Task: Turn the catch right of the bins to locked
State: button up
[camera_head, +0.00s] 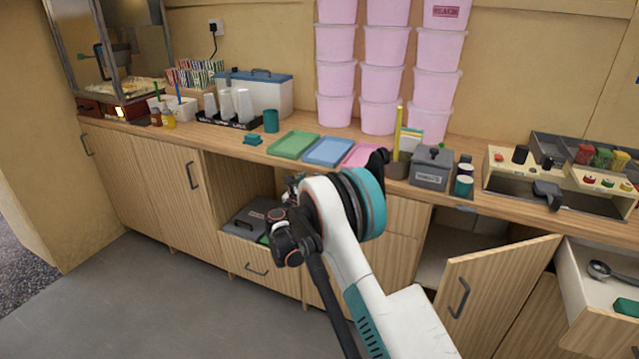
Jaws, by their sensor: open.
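Stacked pink tubs (382,82) stand against the back wall and may be the bins. A small rack of open bins (590,155) with red and green contents stands at the far right of the counter. I cannot make out a catch beside either group; a small dark blue thing (637,79) is cut off at the right edge of the view. My gripper (287,228) seems to be the dark end in front of the lower cupboards, held apart from both groups. Its fingers are mostly hidden by my arm. I see nothing held in it.
A cupboard door (497,290) and a drawer (603,300) with a scoop stand open at the lower right. The wooden counter (225,132) holds coloured trays, a grey box (431,168) and cups. The grey floor (130,295) is clear at the left.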

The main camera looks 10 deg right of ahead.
jog(key=shift+b+x, duration=0.45)
jog(key=shift+x, duration=1.5)
jog(key=shift+c, duration=0.5)
jog(key=c, duration=1)
